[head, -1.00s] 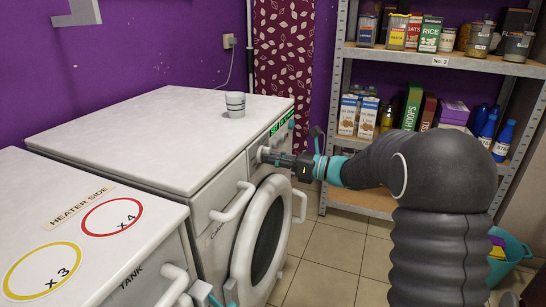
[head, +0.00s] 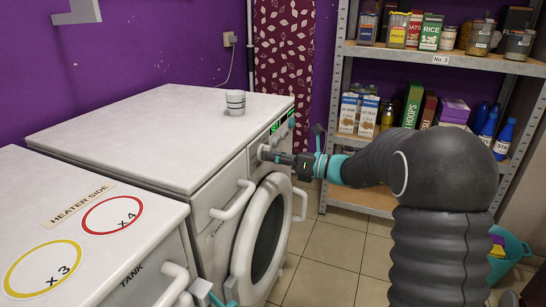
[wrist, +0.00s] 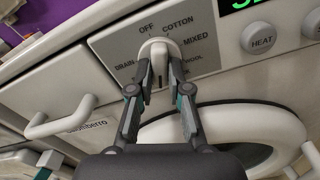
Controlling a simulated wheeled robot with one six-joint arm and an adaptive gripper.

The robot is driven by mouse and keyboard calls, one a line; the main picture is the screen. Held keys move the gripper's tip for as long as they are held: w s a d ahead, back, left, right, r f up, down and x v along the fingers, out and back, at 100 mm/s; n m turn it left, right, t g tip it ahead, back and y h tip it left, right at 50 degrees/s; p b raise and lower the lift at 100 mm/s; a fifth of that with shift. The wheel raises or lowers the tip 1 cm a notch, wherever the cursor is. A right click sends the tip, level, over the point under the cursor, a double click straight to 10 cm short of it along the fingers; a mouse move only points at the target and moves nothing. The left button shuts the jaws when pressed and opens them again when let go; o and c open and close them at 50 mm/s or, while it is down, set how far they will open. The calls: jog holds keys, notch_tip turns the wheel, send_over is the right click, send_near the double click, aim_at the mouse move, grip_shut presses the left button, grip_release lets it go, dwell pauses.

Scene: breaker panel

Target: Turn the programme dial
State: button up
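The programme dial (wrist: 158,50) is a white round knob with a raised grip on the washing machine's grey panel. Labels around it read DRAIN, OFF, COTTON, MIXED and one partly hidden ending in OOL. The grip stands roughly upright in the wrist view; which label it points to I cannot tell. My gripper (wrist: 159,66) has one finger on each side of the grip, close against it, and looks shut on it. In the head view my gripper (head: 270,155) reaches the machine's front from the right, and the dial (head: 262,151) is partly hidden.
A green display (wrist: 238,5) and a HEAT button (wrist: 261,38) are right of the dial. Below are the round door (head: 265,235) and a drawer handle (head: 233,201). Shelves (head: 440,62) stand behind my arm.

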jog(key=o, duration=0.3)
jog(key=shift+o, duration=0.2)
jog(key=shift+d, duration=0.1)
jog(key=v, duration=1.1)
jog(key=shift+s+d, duration=0.15)
jog(key=shift+d, duration=0.25)
